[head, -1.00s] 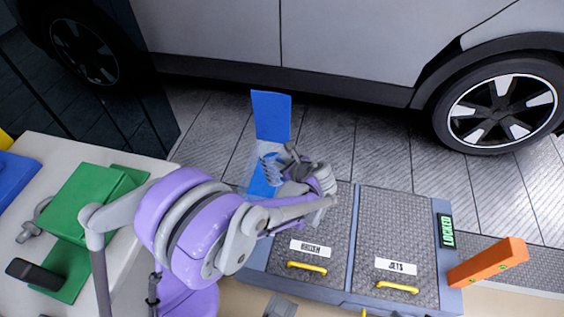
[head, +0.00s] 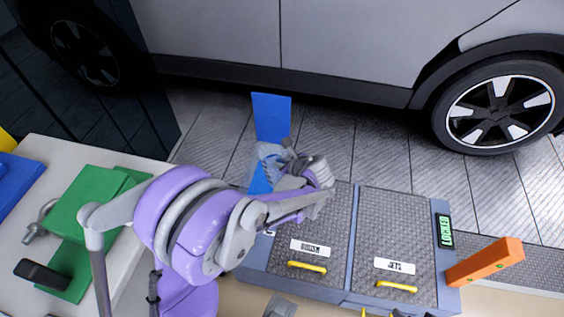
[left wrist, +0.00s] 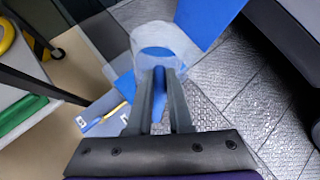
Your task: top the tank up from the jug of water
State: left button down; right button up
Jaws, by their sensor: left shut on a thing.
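My left gripper (head: 288,170) is shut on the blue handle (left wrist: 158,82) of a clear jug (left wrist: 165,42). The left wrist view shows the jug's round rim beyond the fingers. In the head view the jug (head: 268,151) is partly hidden by the gripper and overlaps a tall blue panel (head: 271,115). A see-through wall (left wrist: 98,45) stands left of the jug in the left wrist view; I cannot tell whether it is the tank. Water level and any pouring cannot be made out.
A grey chest with two labelled lids (head: 395,235), yellow handles and a green display (head: 446,231) stands in front of the gripper. An orange block (head: 486,262) is at its right. A pale bench (head: 30,222) with green pieces is at left. A car (head: 330,45) stands behind.

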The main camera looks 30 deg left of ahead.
aim_at(276, 156)
pick_arm(q)
jog(key=shift+w+a+r+g+h+p, duration=0.15)
jog(key=shift+a+r+g+h+p, duration=0.15)
jog(key=shift+h+p, duration=0.4)
jog(key=shift+w+a+r+g+h+p, duration=0.1)
jog(key=shift+a+r+g+h+p, duration=0.15)
jog(key=shift+h+p, duration=0.45)
dwell(1.1)
jog(key=shift+w+a+r+g+h+p, duration=0.15)
jog(key=shift+a+g+h+p, duration=0.2)
jog(key=shift+h+p, duration=0.35)
jog(key=shift+w+a+h, duration=0.15)
jog(key=shift+a+h, duration=0.25)
dwell(0.5)
jog(key=shift+a, duration=0.1)
